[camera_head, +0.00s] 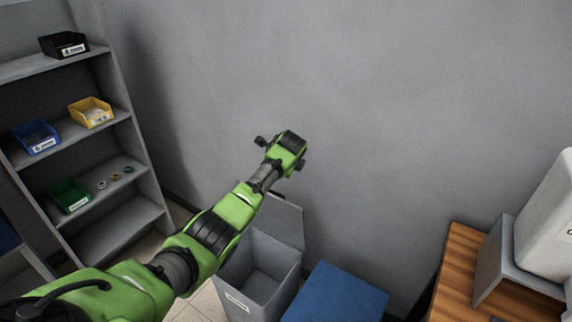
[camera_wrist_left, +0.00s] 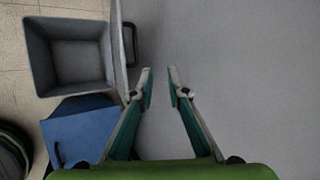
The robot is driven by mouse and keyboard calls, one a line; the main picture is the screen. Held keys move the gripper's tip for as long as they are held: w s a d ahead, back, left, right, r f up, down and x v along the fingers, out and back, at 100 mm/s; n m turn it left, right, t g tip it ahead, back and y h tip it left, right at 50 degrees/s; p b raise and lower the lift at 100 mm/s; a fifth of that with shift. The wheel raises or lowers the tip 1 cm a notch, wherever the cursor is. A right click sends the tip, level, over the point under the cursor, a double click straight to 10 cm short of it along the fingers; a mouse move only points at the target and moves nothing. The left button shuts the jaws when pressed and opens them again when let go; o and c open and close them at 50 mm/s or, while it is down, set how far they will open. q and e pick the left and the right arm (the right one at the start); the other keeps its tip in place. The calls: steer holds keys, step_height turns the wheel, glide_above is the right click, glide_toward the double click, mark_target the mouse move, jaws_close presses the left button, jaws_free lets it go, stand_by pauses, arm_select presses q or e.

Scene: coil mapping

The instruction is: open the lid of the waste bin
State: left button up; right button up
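The grey waste bin (camera_head: 262,285) stands on the floor below my left arm, and its empty inside shows. Its lid (camera_head: 284,220) stands raised at the back of the bin, near the wall, partly covered by my arm. In the left wrist view the open bin (camera_wrist_left: 36,60) is at the upper left, with the lid (camera_wrist_left: 118,50) seen edge-on and a dark handle (camera_wrist_left: 132,44) on it. My left gripper (camera_wrist_left: 159,77) is open and empty, just beside the lid and apart from the handle. My right gripper is not in view.
A blue-lidded bin (camera_head: 338,296) stands right of the grey one. A wooden table (camera_head: 460,270) with a white container (camera_head: 550,225) is at the right. A shelf (camera_head: 128,215) with small coloured boxes is at the left. The grey wall (camera_head: 400,110) is close behind.

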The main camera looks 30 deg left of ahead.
arm_select(q)
steer(key=v, duration=0.7)
steer(key=shift+s, duration=0.25)
steer(key=shift+d+r, duration=0.1)
